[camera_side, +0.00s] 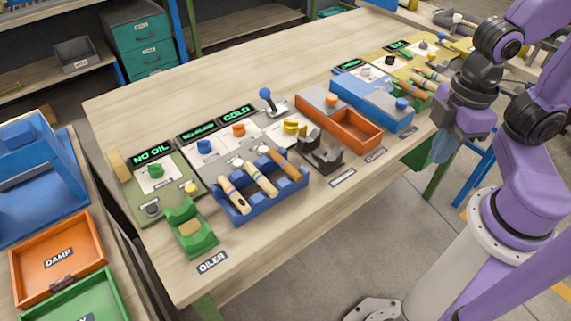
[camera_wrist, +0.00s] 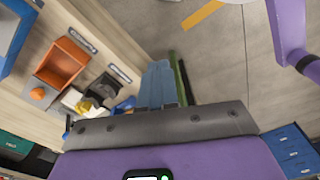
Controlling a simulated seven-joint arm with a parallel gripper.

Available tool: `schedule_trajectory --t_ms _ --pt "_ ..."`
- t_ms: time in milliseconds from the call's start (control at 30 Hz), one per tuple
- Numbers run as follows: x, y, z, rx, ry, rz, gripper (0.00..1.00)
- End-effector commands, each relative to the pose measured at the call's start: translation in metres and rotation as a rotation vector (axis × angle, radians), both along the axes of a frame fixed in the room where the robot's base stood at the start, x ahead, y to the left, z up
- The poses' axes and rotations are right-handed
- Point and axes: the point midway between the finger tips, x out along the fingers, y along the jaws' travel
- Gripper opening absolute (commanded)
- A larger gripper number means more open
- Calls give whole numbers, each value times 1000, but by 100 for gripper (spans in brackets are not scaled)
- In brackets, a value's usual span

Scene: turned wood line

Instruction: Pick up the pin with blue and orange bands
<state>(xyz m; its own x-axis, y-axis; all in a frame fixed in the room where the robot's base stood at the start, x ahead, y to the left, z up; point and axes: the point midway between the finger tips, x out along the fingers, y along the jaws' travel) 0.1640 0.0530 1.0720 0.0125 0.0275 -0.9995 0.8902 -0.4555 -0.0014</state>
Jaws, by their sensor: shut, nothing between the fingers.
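Several turned wooden pins are in the side view. Three lie in a blue slotted rack (camera_side: 243,211): a pale banded near pin (camera_side: 233,194), a pale banded middle pin (camera_side: 262,179) and a browner far pin (camera_side: 281,163). More wooden pins (camera_side: 424,88) lie at the far right of the table. The bands are too small for me to tell which pin has blue and orange ones. My gripper (camera_side: 441,150) is shut and empty off the table's right front edge, well away from the blue rack. Its closed fingers show in the wrist view (camera_wrist: 159,86).
An orange tray (camera_side: 338,128), a blue box (camera_side: 370,105), a dark holder (camera_side: 321,154) and a green cradle (camera_side: 190,232) line the table front. Panels with knobs and a blue-topped lever (camera_side: 267,96) stand behind. The table's back (camera_side: 200,90) is clear.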

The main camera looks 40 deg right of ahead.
Motion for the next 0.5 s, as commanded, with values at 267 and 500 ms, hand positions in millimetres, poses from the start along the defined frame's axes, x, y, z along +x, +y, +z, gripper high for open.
schedule_trajectory --t_ms 267,500 --pt "0 0 0 0 0 0 53" --pt "0 0 0 0 0 1 53"
